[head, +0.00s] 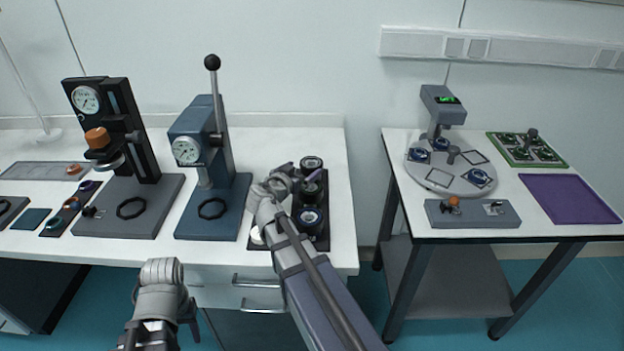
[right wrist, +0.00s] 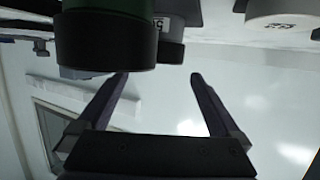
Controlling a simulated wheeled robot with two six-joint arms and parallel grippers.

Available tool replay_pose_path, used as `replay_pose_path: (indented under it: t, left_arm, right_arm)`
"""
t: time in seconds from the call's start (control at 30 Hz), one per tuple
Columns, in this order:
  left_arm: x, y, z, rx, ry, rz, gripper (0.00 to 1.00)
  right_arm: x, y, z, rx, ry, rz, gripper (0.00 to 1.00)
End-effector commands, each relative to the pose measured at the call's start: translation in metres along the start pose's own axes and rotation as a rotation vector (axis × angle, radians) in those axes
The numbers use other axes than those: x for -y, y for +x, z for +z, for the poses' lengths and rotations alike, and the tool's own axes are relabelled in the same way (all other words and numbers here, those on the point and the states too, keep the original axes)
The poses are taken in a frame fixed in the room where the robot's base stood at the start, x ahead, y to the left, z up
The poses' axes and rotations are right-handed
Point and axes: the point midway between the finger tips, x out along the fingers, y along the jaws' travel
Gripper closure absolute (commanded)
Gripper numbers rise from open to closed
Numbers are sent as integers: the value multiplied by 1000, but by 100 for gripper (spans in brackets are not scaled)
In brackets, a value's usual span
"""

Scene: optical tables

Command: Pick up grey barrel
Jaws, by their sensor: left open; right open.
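A dark rack (head: 323,236) at the right end of the left table holds several short round barrels. Dark barrels (head: 311,217) stand along its right side, and a pale one shows low at its left. In the right wrist view a grey barrel with a label (right wrist: 173,25) is partly hidden behind a black-and-green barrel (right wrist: 105,40). My right gripper (right wrist: 158,78) is open and empty, its fingertips just short of these barrels; in the head view it hovers at the rack (head: 297,178). My left gripper (head: 170,322) is open in front of the table, its fingers poorly seen.
A blue lever press (head: 213,140) stands left of the rack, with a black gauge stand (head: 115,130) further left. Another white barrel (right wrist: 285,10) shows top right in the wrist view. A gap separates the right table (head: 540,230), with its round fixture and purple mat (head: 568,198).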

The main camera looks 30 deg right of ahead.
Motion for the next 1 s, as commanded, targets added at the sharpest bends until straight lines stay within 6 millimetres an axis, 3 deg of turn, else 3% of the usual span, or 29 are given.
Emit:
replay_pose_path:
  t: [0.3,0.53,0.83,1.0]
  left_arm:
    - [-1,8,0,0,0,0,50]
    - [-1,10,0,0,0,0,50]
    - [-2,24,-1,0,0,0,50]
    - [-2,24,-1,0,0,0,50]
  right_arm:
    - [1,26,0,1,0,2,0]
    - [1,32,0,0,0,0,0]
    - [3,73,2,0,0,2,0]
    - [2,79,1,0,0,0,0]
